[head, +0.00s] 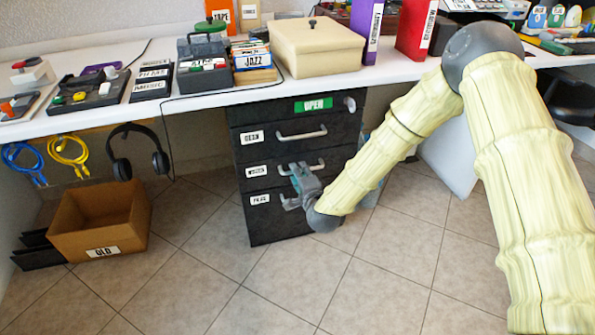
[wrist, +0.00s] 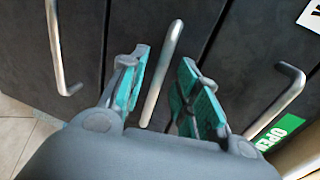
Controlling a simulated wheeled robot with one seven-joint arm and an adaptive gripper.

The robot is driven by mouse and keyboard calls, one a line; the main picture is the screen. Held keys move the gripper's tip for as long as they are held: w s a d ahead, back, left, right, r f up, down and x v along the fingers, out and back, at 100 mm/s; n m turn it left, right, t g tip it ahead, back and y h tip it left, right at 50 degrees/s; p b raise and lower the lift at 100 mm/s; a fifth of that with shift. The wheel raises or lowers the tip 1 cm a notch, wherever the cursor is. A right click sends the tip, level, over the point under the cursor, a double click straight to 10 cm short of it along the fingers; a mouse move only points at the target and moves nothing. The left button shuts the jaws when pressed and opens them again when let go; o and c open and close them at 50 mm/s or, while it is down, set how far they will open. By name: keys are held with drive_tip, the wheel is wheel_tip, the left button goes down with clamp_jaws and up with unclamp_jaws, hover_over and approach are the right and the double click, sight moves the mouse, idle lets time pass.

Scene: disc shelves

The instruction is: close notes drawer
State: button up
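The notes drawer (head: 257,171) is the middle drawer of a dark cabinet under the desk, with a small white label that is hard to read. Its front looks close to flush with its neighbours; I cannot tell whether a small gap is left. Its silver bar handle (wrist: 163,75) stands between the teal finger pads of my gripper (wrist: 166,85) in the wrist view. The fingers are apart, one on each side of the bar, with visible space around it. In the head view my gripper (head: 291,188) is in front of the middle and lower drawers and hides part of their fronts.
The top drawer's handle (head: 302,133) and a green OPEN sign (head: 313,105) are above. The bottom drawer's handle (wrist: 62,60) shows at left in the wrist view. A cardboard box (head: 100,220) stands on the floor left. Tiled floor before the cabinet is clear.

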drive_tip(key=v, duration=0.9)
drive_tip(key=shift+s, duration=0.25)
drive_tip(key=s+d+f+n+g+h, duration=0.1)
drive_tip(key=s+d+f+n+g, duration=0.35)
drive_tip(key=s+f, duration=0.55)
drive_tip(key=s+d+f+n+g+h, duration=0.1)
drive_tip(key=s+d+f+n+g, duration=0.3)
drive_tip(key=s+f, duration=0.55)
drive_tip(key=s+d+f+n+g+h, duration=0.15)
drive_tip(key=s+d, duration=0.25)
drive_tip(key=s, duration=0.4)
drive_tip(key=s+d+f+n+g, duration=0.25)
drive_tip(key=s+d, duration=0.25)
drive_tip(key=s, duration=0.3)
drive_tip(key=s+d+f+n+g+h, duration=0.1)
drive_tip(key=s+d+f+n+g, duration=0.2)
drive_tip(key=s, duration=0.5)
wheel_tip(320, 180, up, 37)
drive_tip(key=d+m+p, duration=0.1)
drive_tip(key=p, duration=3.5)
drive_tip(key=shift+w+t, duration=0.35)
drive_tip(key=shift+w, duration=0.15)
